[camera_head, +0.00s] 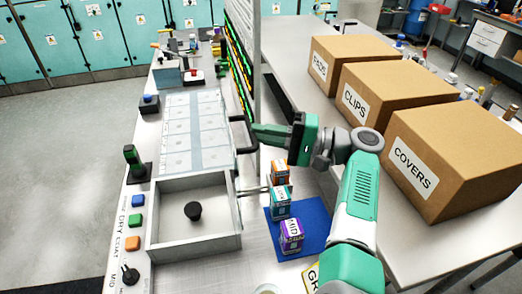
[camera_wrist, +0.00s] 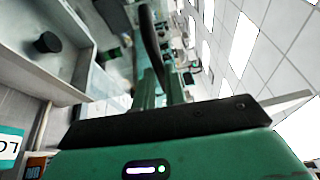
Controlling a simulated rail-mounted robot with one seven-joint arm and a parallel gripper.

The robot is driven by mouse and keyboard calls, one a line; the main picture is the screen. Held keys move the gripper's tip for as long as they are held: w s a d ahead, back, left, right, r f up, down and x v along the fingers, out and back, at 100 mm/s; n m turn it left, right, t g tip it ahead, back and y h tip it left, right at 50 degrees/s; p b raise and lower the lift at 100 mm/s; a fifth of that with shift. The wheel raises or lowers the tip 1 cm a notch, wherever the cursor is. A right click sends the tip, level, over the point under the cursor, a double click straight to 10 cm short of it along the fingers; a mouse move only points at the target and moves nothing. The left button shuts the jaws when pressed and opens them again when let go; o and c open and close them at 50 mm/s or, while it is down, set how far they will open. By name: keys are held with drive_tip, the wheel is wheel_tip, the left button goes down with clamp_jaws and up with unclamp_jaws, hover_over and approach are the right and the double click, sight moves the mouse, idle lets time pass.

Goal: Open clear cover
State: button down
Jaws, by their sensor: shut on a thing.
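The clear cover (camera_head: 190,130) is a see-through panel with pale rectangles showing through it. It appears to lie flat over the bench behind the open grey box. A black bar handle (camera_head: 246,150) stands at its right edge. My gripper (camera_head: 254,130) reaches in from the right and is shut on this handle. In the wrist view the black handle (camera_wrist: 151,40) runs up from between the fingers of my gripper (camera_wrist: 160,88). The exact contact at the fingertips is partly hidden.
A grey open box (camera_head: 160,250) with a black knob (camera_head: 193,211) stands in front of the cover. Small labelled boxes, including a purple one (camera_head: 291,237), stand at or on a blue mat (camera_head: 312,215). Cardboard boxes (camera_head: 465,150) line the right table. A green-lit rack (camera_head: 238,75) rises behind.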

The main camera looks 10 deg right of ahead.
drive_tip(key=shift+w+d+f+m+y+b, duration=0.1)
drive_tip(key=shift+d+f+m+y+b, duration=0.3)
drive_tip(key=shift+f+b, duration=0.7)
drive_tip(key=shift+d+r, duration=0.1)
drive_tip(key=shift+r, duration=0.1)
drive_tip(key=c, duration=1.5)
unclamp_jaws()
drive_tip(key=shift+a, duration=0.2)
drive_tip(key=shift+o, duration=0.2)
wheel_tip(320, 180, up, 5)
drive_tip(key=s+p, duration=0.1)
drive_tip(key=p, duration=0.3)
drive_tip(key=s+a+p, duration=0.1)
drive_tip(key=s+p, duration=0.3)
drive_tip(key=s, duration=1.1)
drive_tip(key=shift+a+r+p, duration=0.2)
drive_tip(key=shift+a+p, duration=0.1)
